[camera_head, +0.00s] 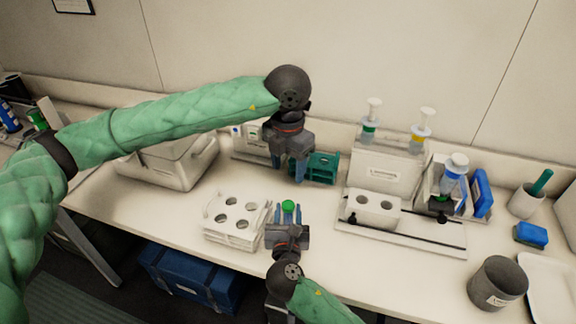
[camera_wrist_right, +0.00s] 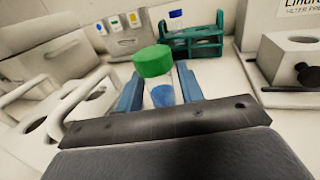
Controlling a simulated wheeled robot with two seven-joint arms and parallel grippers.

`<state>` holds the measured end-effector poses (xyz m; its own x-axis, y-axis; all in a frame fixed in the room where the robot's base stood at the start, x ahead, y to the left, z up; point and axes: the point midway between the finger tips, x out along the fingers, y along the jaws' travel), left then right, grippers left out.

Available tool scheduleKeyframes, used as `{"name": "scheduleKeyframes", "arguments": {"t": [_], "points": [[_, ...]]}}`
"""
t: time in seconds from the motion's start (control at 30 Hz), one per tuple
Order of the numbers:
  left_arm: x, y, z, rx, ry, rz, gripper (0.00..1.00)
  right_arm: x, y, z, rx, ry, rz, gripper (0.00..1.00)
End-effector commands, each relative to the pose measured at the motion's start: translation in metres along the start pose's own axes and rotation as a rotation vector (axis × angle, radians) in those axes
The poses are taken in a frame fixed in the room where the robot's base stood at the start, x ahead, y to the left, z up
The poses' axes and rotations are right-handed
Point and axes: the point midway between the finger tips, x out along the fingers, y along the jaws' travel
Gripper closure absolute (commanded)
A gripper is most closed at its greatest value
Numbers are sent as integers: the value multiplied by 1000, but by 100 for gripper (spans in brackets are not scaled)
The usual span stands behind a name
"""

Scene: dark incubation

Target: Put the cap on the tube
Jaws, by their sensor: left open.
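A clear tube (camera_wrist_right: 162,93) with blue contents stands roughly upright between the blue fingers of my right gripper (camera_head: 288,212), which are shut on it. The green cap (camera_wrist_right: 153,61) sits at the tube's mouth; I cannot tell whether it is screwed down. The cap also shows in the head view (camera_head: 288,206). My left gripper (camera_head: 290,168) is open and empty, pointing down above and behind the cap, near the teal rack (camera_head: 322,167). The two grippers are apart.
A white rack with round holes (camera_head: 236,236) stands left of my right gripper. A white holed block (camera_head: 371,212) stands on a platform to the right, with a grey cup (camera_head: 497,284) farther right. A white bin (camera_head: 170,162) is at back left.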

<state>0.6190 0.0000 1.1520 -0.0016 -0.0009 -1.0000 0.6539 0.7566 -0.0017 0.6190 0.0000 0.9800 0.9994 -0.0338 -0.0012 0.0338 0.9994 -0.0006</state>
Motion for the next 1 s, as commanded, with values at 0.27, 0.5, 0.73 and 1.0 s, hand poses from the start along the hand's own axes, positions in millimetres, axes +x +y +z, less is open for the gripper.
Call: {"name": "scheduleKeyframes", "arguments": {"t": [0.27,0.5,0.73,1.0], "points": [[0,0,0,0,0,0,45,0,0,0,0,0,0,50],[8,0,0,0,0,0,45,-14,0,-3,2,1,2,50],[20,0,0,0,0,0,45,-50,0,-4,2,1,0,50],[27,0,0,0,0,0,45,-75,0,-1,0,0,1,50]]}}
